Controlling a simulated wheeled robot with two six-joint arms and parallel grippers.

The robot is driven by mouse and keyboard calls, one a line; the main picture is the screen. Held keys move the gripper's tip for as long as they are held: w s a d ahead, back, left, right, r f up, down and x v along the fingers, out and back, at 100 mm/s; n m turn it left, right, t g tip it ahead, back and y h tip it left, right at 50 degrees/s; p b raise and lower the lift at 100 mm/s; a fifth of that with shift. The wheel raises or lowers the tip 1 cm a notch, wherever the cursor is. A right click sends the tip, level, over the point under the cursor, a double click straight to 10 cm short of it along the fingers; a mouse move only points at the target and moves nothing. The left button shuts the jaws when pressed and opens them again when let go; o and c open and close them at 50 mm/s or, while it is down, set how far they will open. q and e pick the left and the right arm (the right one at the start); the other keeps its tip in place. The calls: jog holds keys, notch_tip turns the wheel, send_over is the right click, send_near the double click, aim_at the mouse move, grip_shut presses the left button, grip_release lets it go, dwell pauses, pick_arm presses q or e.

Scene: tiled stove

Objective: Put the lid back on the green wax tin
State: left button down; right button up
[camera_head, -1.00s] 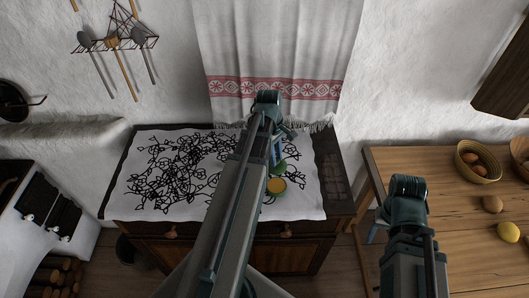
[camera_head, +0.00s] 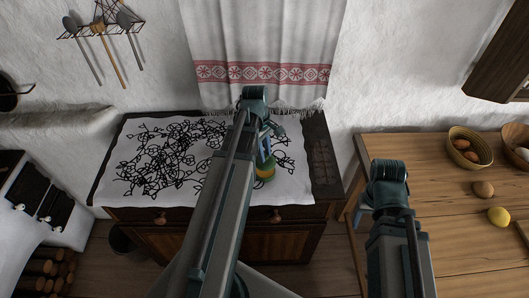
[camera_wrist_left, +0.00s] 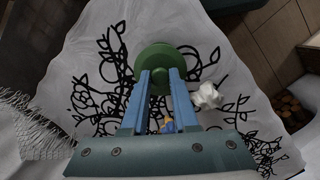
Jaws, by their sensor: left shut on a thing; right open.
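My left gripper (camera_head: 264,154) is shut on the round green lid, whose broad top shows at the blue fingertips in the left wrist view (camera_wrist_left: 154,62). The green wax tin (camera_head: 265,178) stands on the white cloth, with a strip of yellow wax showing just below the fingers. The lid is over or close to the tin; I cannot tell whether they touch. In the left wrist view the tin is hidden. My right gripper (camera_head: 366,205) is open and empty, left of the wooden table's edge.
A white cloth (camera_head: 150,160) with black floral lines covers the dark chest. The wooden table (camera_head: 450,240) at right holds baskets (camera_head: 470,147) and a lemon (camera_head: 499,216).

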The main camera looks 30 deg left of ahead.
pick_arm(q)
jog(key=shift+f+b, duration=1.7)
jog(key=shift+f, duration=0.4)
jog(key=shift+f, duration=0.15)
dwell(0.5)
jog(key=shift+c, duration=0.6)
grip_release()
jog(key=shift+r+p, duration=3.4)
jog(key=shift+r, duration=0.2)
